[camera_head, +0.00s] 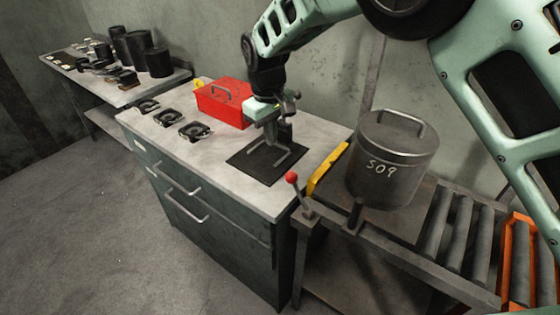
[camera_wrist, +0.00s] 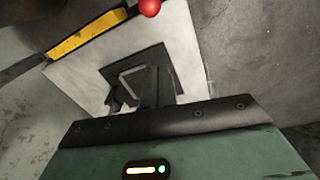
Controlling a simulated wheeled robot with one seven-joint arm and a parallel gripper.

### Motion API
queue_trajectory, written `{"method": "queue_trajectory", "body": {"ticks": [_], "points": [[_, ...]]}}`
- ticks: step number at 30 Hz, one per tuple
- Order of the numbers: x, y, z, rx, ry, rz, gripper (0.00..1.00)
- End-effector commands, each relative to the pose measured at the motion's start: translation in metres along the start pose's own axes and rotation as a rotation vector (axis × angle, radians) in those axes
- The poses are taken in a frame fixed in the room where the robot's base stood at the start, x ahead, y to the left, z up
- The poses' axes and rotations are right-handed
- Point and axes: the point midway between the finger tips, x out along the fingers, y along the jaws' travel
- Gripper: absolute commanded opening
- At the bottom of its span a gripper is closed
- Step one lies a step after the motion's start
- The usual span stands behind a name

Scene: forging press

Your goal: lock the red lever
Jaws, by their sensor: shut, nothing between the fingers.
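The red lever (camera_head: 291,178) has a red ball knob on a short thin stem. It stands at the near left corner of the roller conveyor frame, beside the cabinet top, with its knob leaning to the left. In the wrist view its knob (camera_wrist: 150,8) shows at the top edge and the stem is out of frame. My gripper (camera_head: 272,138) is shut and empty. It points down above a black mat (camera_head: 246,168) on the cabinet top, behind the lever and apart from it. A grey angled bracket (camera_head: 291,158) shows at the mat, close to the gripper.
A lidded pot marked S09 (camera_head: 385,172) stands on the conveyor, right of the lever. A yellow bar (camera_head: 328,170) lies between pot and cabinet. A red box (camera_head: 222,108) stands behind the gripper. Floor (camera_head: 85,220) at the left is clear.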

Motion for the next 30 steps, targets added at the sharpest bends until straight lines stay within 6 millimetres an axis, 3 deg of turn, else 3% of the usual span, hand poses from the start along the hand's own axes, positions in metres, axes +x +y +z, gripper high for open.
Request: {"method": "queue_trajectory", "body": {"ticks": [5,17,24,30], "points": [[0.016,0.0,0.001,0.0,-0.005,0.0,0.0],[0.095,0.0,0.002,0.0,-0.006,0.0,0.0],[0.086,0.001,0.028,0.001,-0.002,0.001,0.0],[0.085,0.0,0.038,0.0,-0.001,0.001,0.0]]}}
